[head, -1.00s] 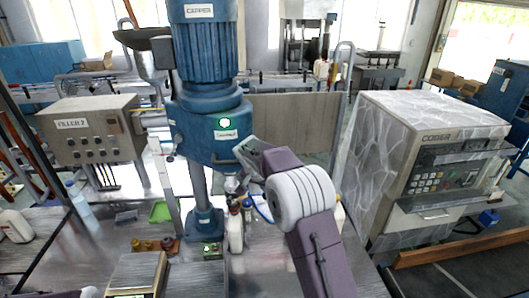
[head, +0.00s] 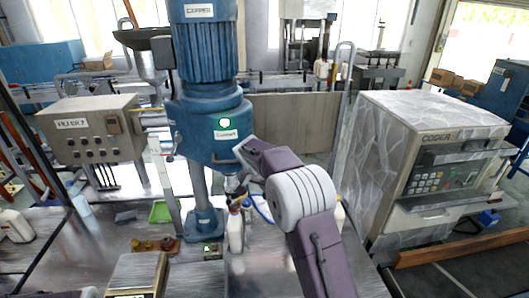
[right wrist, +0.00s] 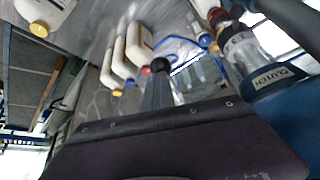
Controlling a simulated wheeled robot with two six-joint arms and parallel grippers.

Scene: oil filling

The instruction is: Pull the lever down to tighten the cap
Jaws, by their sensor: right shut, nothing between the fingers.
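The blue capper (head: 207,115) stands in the middle of the head view, with its motor above and a column on its base plate. In the right wrist view its clutch label (right wrist: 268,77) and chuck (right wrist: 240,48) are at the right. A black round knob (right wrist: 160,65) shows in that view just beyond my right fingertips; I cannot tell whether it is the lever's end or whether they touch. My right gripper (head: 236,187) is shut and empty, beside the capper head and mostly hidden by my wrist. A white bottle (head: 235,235) stands below it. My left gripper is out of view.
More white bottles (right wrist: 138,42) stand close by. A scale (head: 137,272) is at the front left, a green tray (head: 160,212) behind it. The filler box (head: 92,135) stands left and the coder (head: 430,150) right.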

